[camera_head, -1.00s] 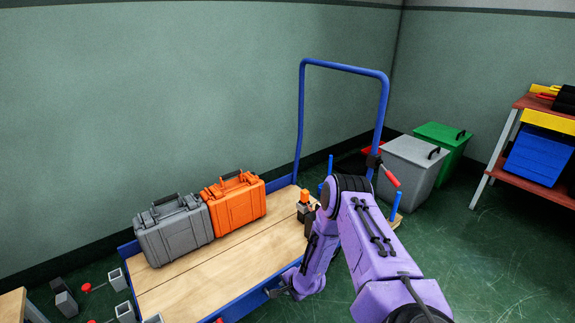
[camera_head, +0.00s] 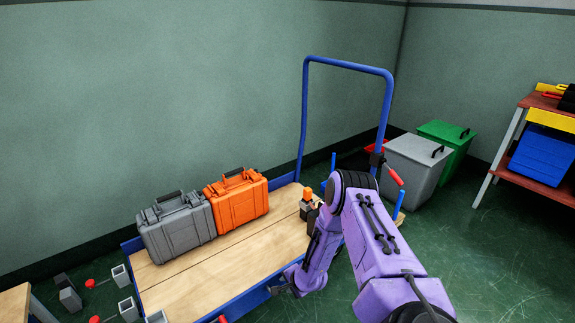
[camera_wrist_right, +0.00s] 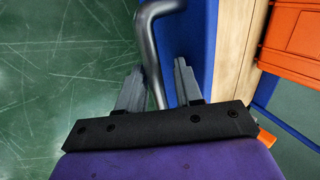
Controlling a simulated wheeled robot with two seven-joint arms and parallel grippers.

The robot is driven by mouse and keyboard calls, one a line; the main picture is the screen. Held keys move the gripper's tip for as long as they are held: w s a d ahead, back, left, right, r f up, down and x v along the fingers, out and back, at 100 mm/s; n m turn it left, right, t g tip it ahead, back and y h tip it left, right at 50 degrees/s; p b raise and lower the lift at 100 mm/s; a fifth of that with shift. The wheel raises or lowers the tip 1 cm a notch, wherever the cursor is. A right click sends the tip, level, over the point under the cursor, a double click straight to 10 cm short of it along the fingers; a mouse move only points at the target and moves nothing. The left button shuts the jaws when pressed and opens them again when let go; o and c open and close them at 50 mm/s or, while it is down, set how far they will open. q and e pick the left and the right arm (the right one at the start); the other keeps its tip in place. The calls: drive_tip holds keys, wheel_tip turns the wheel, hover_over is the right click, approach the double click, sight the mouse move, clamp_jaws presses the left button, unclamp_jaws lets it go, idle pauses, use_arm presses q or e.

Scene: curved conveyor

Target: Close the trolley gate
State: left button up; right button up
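The trolley (camera_head: 250,293) has a blue frame, a wooden deck and a tall blue push bar (camera_head: 345,66). A blue side edge (camera_wrist_right: 202,45) of it shows in the right wrist view. A grey bent metal bar (camera_wrist_right: 152,62) runs beside this edge; I cannot tell whether it belongs to the gate. My right gripper (camera_wrist_right: 157,72) is open, with a finger on each side of the grey bar and a visible gap to the finger on the right. In the head view my right gripper (camera_head: 281,289) is small and dark at the trolley's near long side.
A grey case (camera_head: 176,232) and an orange case (camera_head: 237,201) stand on the deck, with a small orange-and-black item (camera_head: 307,203). Grey (camera_head: 416,163) and green (camera_head: 447,145) bins and a red-topped bench (camera_head: 541,101) stand right. Grey square posts (camera_head: 121,276) lie lower left.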

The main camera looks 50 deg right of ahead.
drive_tip(key=p+v, duration=0.4)
drive_tip(key=v, duration=0.6)
drive_tip(key=shift+s, duration=0.1)
drive_tip(key=shift+d, duration=0.1)
